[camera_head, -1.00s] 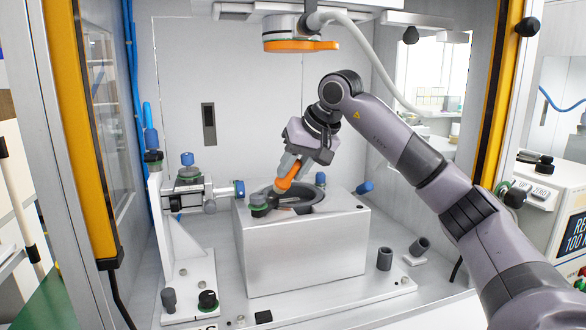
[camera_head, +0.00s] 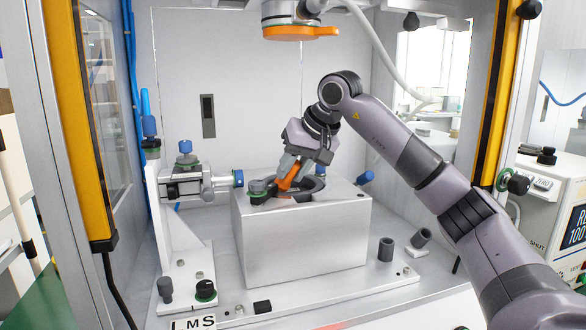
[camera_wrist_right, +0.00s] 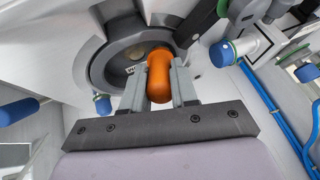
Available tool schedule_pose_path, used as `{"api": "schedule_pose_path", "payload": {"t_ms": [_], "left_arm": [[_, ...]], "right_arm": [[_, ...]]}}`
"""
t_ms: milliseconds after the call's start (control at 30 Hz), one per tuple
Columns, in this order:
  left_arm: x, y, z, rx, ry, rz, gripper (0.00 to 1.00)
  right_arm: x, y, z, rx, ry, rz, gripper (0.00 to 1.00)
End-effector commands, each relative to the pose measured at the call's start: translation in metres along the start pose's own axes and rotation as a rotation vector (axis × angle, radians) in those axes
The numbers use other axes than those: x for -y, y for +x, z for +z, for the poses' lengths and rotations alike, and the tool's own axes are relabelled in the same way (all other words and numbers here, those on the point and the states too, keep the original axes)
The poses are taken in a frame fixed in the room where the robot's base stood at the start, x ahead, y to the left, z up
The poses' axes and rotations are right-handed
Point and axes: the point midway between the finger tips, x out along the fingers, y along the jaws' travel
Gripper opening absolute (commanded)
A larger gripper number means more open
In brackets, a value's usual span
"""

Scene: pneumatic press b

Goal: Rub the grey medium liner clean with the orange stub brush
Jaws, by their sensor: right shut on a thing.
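The grey liner (camera_head: 316,188) is a dark ring set in the top of the metal block; it also shows in the wrist view (camera_wrist_right: 97,68). My right gripper (camera_head: 292,172) is shut on the orange stub brush (camera_head: 291,178), which is tilted over the left part of the ring. In the wrist view, the brush's orange handle (camera_wrist_right: 160,76) stands between the two grey fingers (camera_wrist_right: 158,88), at the ring's right side. The brush's working end is hidden, so I cannot tell whether it touches the liner. My left gripper is not in view.
The metal block (camera_head: 305,245) stands on a base plate. A green-and-dark clamp knob (camera_head: 260,188) sits at the ring's left, beside a blue-ended side fixture (camera_head: 195,185). An orange-rimmed press head (camera_head: 298,32) hangs above. Grey posts (camera_head: 386,249) stand at right.

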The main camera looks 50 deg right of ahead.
Motion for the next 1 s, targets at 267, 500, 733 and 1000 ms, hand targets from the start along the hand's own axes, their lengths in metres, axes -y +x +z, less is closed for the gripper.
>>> {"api": "schedule_pose_path", "payload": {"t_ms": [267, 500, 733, 1000], "left_arm": [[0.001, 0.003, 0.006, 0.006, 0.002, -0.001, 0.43], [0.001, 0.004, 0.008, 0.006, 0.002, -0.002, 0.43], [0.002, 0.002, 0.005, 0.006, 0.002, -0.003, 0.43], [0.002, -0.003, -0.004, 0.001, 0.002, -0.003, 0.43]], "right_arm": [[-0.002, 0.005, 0.003, -0.001, 0.000, 0.000, 0.00], [-0.003, 0.009, 0.005, 0.000, 0.000, 0.000, 0.00], [-0.009, 0.006, 0.004, 0.001, 0.002, 0.002, 0.00], [-0.030, -0.002, 0.002, 0.001, 0.002, 0.002, 0.00]]}}
